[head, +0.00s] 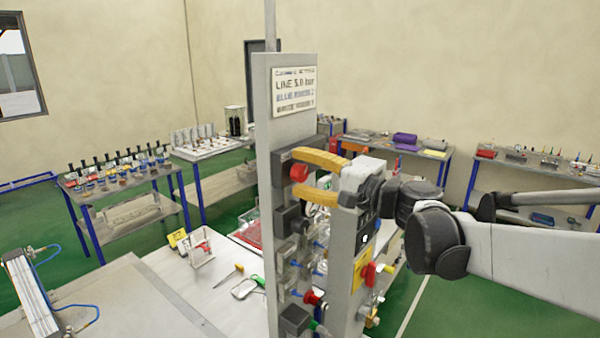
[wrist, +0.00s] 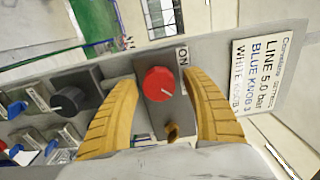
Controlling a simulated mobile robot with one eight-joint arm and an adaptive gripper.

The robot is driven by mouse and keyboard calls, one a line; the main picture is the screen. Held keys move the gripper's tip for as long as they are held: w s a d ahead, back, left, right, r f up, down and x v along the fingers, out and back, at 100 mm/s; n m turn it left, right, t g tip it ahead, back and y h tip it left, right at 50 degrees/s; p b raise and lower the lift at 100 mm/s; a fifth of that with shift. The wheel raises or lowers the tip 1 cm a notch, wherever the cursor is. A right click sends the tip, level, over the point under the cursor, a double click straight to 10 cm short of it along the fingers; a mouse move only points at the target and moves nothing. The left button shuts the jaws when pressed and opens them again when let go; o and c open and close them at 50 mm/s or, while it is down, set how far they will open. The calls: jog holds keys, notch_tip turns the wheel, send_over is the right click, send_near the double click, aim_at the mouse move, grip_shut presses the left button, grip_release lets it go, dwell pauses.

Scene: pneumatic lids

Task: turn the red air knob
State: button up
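The red air knob (wrist: 159,84) sits on a grey block (wrist: 150,118) at the top of the upright panel, with a white pointer line on its face and an "ON" label (wrist: 183,70) beside it. In the head view the red knob (head: 299,172) shows near the panel's upper part. My gripper (head: 302,174) has its yellow fingers spread, one above and one below the knob in the head view. In the wrist view my gripper (wrist: 158,100) is open, with a finger on each side of the knob and gaps between. I see no finger touching the knob.
A sign (wrist: 266,78) reads LINE 5.0 bar. A black knob (wrist: 70,100) and blue-tubed valve fittings (head: 302,265) sit below on the panel. A white worktable (head: 215,290) lies beside it. Tables with parts (head: 120,178) stand farther back.

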jog(key=v, duration=1.2)
jog(key=s+a+f+n+g+h+b, duration=0.1)
jog(key=s+f+h+b, duration=0.3)
jog(key=f, duration=0.6)
jog(key=s+f+n+g+b, duration=0.1)
jog(key=s+f+b, duration=0.2)
jog(key=f+b, duration=0.5)
jog(key=s+a+f+n+g+h+b, duration=0.1)
jog(key=s+f+h+b, duration=0.2)
jog(key=f, duration=0.8)
jog(key=s+d+f+n+h+b, duration=0.1)
jog(key=s+d+f+h+b, duration=0.1)
jog(key=f+b, duration=0.3)
jog(key=s+d+f+n+h+b, duration=0.2)
jog(key=s+d+f+b, duration=0.3)
jog(key=f, duration=0.5)
jog(key=s+d+f+n+h+b, duration=0.1)
jog(key=s+d+f+h+b, duration=0.2)
jog(key=f+b, duration=0.2)
notch_tip(320, 180, down, 3)
jog(key=shift+s+d+r+n+g, duration=0.15)
jog(key=shift+s+d+n+g, duration=0.05)
jog(key=shift+d+n+g, duration=0.2)
